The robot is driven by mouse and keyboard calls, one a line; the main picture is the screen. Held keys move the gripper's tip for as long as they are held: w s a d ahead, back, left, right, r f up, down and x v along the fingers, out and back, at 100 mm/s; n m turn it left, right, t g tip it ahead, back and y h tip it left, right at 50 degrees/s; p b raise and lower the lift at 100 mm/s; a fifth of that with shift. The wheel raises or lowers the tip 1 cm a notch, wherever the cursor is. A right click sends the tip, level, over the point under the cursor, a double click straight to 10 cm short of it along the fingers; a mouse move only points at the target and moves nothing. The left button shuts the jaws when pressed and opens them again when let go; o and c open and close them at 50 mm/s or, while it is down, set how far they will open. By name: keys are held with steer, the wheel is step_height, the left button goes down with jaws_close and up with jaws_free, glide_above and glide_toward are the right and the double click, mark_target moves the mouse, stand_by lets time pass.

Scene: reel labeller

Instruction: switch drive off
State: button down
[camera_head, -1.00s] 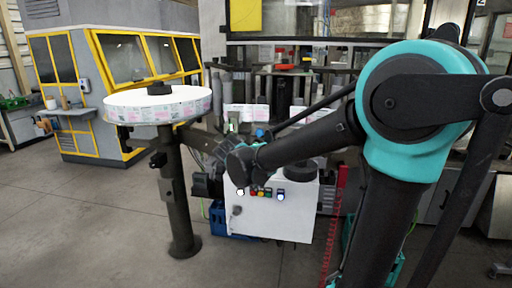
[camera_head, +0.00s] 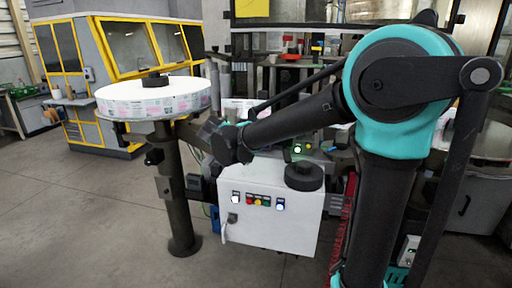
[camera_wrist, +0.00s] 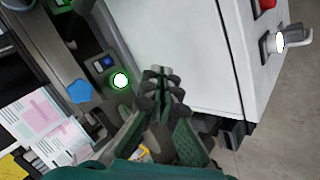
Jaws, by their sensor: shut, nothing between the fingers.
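The white control box (camera_head: 270,232) stands in the middle of the head view. Its upper front carries a row of small controls: a white-lit one (camera_head: 235,198), several coloured buttons (camera_head: 258,202) and a blue-white one (camera_head: 280,204). A small grey handle (camera_head: 232,217) sits below the row at the left. My gripper (camera_wrist: 162,82) is shut and empty in the wrist view, beside the box's white wall (camera_wrist: 185,45). A green-ringed lit button (camera_wrist: 120,80) and a small blue control (camera_wrist: 104,63) are left of the fingertips. The drive switch cannot be identified by any readable label.
A label reel (camera_head: 150,100) lies on a post-mounted disc at the left. A black round part (camera_head: 304,177) stands on the box. Printed labels (camera_wrist: 45,130) lie along the machine in the wrist view. Open floor (camera_head: 90,220) extends at the front left.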

steer(key=shift+w, duration=0.1)
steer(key=shift+w+d, duration=0.4)
steer(key=shift+w, duration=1)
steer(key=shift+w+d, duration=0.35)
steer(key=shift+w, duration=1)
steer(key=shift+w+d, duration=0.4)
steer(key=shift+w, duration=1)
steer(key=shift+w, duration=0.15)
steer(key=shift+w+d, duration=0.1)
steer(key=shift+w, duration=0.15)
steer(key=shift+w+d, duration=0.1)
steer(key=shift+w, duration=0.35)
steer(key=shift+s, duration=0.15)
steer(key=shift+s+a, duration=0.2)
steer(key=shift+s, duration=0.55)
